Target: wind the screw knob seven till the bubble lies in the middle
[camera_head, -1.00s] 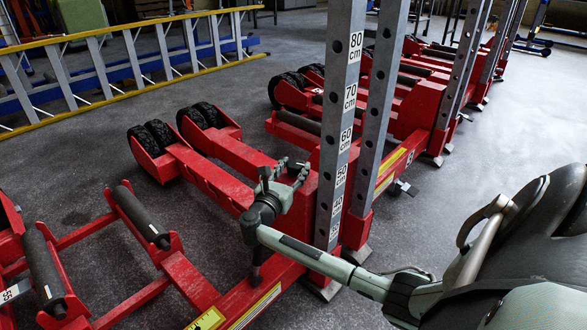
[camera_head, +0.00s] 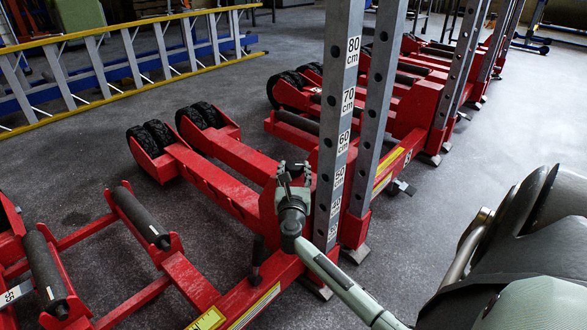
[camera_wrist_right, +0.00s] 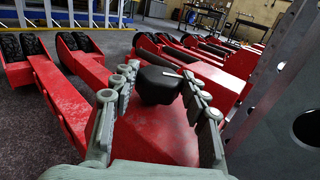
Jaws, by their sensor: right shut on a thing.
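The screw knob (camera_wrist_right: 157,88) is black with a thin white line on top and sits on a red jack body (camera_wrist_right: 150,142) in the right wrist view. My right gripper (camera_wrist_right: 160,90) has one finger on each side of it and is shut on it. In the head view my right gripper (camera_head: 293,172) is by the red jack, just left of the grey post (camera_head: 341,100); the knob is hidden there by the fingers. I see no number on the knob and cannot make out a bubble. My left gripper is not in view.
Two tall grey posts with holes and cm labels stand close right of my right gripper. A small black upright part (camera_head: 257,252) stands left of my wrist. More red jacks (camera_head: 410,105) stand behind. Open floor lies to the right.

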